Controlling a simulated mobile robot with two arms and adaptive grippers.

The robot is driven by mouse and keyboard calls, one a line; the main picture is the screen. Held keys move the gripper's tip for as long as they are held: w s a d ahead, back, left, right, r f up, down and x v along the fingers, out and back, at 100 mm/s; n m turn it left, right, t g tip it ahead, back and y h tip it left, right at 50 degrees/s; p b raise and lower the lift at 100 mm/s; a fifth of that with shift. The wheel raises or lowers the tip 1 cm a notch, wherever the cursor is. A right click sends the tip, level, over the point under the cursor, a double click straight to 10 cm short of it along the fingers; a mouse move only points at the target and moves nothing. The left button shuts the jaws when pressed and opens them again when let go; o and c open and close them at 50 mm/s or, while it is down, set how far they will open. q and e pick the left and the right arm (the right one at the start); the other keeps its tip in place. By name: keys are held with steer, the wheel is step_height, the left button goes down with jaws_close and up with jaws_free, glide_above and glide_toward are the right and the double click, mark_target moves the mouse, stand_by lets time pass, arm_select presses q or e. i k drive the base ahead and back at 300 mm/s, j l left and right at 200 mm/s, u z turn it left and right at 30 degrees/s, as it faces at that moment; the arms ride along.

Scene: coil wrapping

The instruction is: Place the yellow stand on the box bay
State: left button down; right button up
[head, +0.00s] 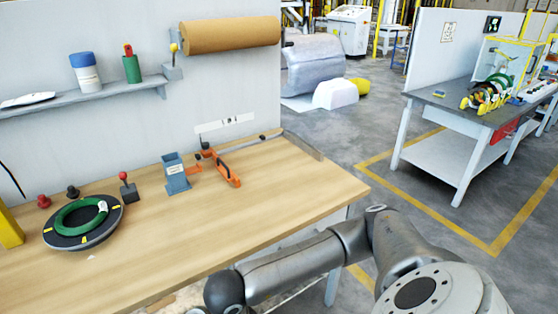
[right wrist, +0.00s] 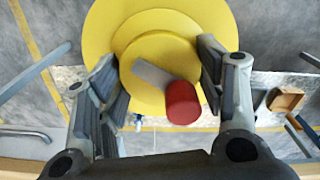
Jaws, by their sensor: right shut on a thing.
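The yellow stand (right wrist: 150,48) shows in the right wrist view as stacked round yellow discs with a red cylinder (right wrist: 183,103) and a grey strip on its face. My right gripper (right wrist: 158,72) is shut on it, with a dark finger at each side of the smaller disc. Grey floor shows behind the stand. In the head view my right arm reaches in from the bottom right, but its gripper and the stand are out of frame. My left gripper is in neither view. I cannot make out which place is the box bay.
A wooden workbench (head: 170,255) carries a turntable (head: 83,238) with a green coil (head: 70,216), a blue-grey holder (head: 176,174) and an orange tool (head: 228,168). A second table (head: 445,105) stands at the right with several coils. Open floor lies between them.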

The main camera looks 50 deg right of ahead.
mark_target(285, 152)
steer(key=l+u, duration=0.1)
steer(key=l, duration=0.35)
steer(key=k+l+u, duration=0.1)
steer(key=l, duration=0.35)
steer(key=k+l+u, duration=0.1)
steer(key=l, duration=0.3)
steer(key=k+l+u, duration=0.1)
steer(key=l, duration=0.35)
steer(key=k+l+u, duration=0.1)
steer(key=l, duration=0.3)
steer(key=k+l, duration=0.2)
steer(key=l, duration=0.2)
steer(key=k+l+u, duration=0.15)
steer(key=l, duration=0.3)
steer(key=k+l+u, duration=0.1)
steer(key=l, duration=0.3)
